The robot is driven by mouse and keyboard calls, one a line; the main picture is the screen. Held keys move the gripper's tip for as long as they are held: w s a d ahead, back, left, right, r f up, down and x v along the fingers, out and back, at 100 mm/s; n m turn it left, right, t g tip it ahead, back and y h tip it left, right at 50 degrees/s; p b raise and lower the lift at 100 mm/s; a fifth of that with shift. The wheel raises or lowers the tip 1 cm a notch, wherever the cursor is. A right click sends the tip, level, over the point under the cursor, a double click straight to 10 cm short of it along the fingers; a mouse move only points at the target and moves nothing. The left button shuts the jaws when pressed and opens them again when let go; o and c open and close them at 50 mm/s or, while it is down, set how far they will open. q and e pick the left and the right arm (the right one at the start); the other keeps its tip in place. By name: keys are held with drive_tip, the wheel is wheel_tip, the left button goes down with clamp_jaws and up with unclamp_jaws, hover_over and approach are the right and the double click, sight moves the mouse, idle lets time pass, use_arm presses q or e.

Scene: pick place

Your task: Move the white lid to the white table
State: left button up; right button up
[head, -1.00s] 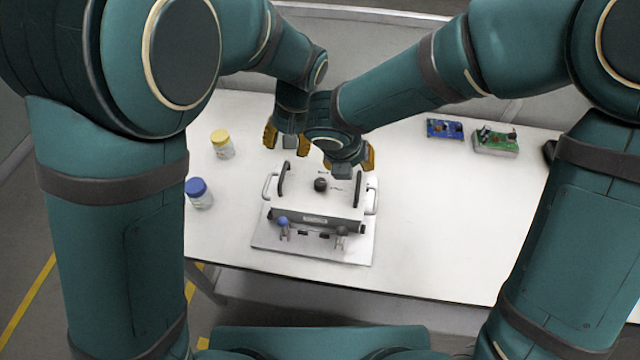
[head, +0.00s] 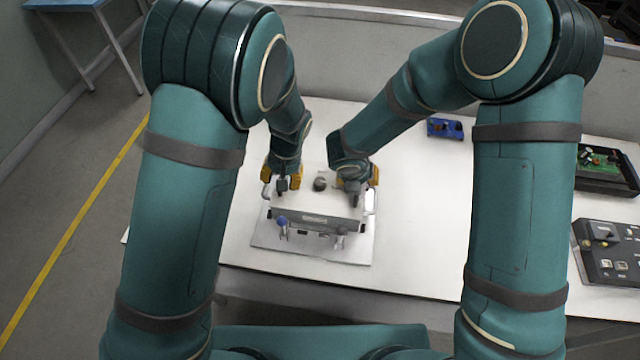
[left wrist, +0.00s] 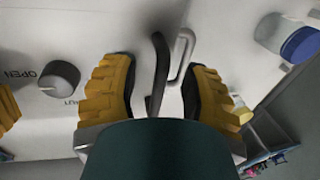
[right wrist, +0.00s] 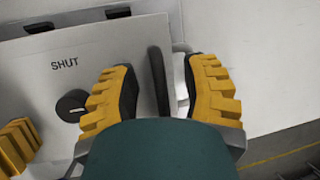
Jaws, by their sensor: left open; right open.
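The white lid (head: 318,206) sits on top of a box on a base plate, with a dark round knob (head: 320,183) in its middle. My left gripper (head: 282,180) is at the lid's left handle; in the left wrist view its open yellow fingers (left wrist: 160,90) stand on either side of the black handle (left wrist: 158,75). My right gripper (head: 355,182) is at the right handle; in the right wrist view its open fingers (right wrist: 165,90) straddle the black handle (right wrist: 158,80). The white table (head: 420,225) lies under everything.
A blue part (head: 445,128) lies at the back, and a green board in a black tray (head: 605,168) and a dark panel (head: 610,250) lie at the right. Table right of the box is clear.

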use_arm(q)
drive_tip(key=shift+c, duration=0.4)
use_arm(e)
drive_tip(key=shift+c, duration=0.4)
use_arm(q)
clamp_jaws()
use_arm(e)
clamp_jaws()
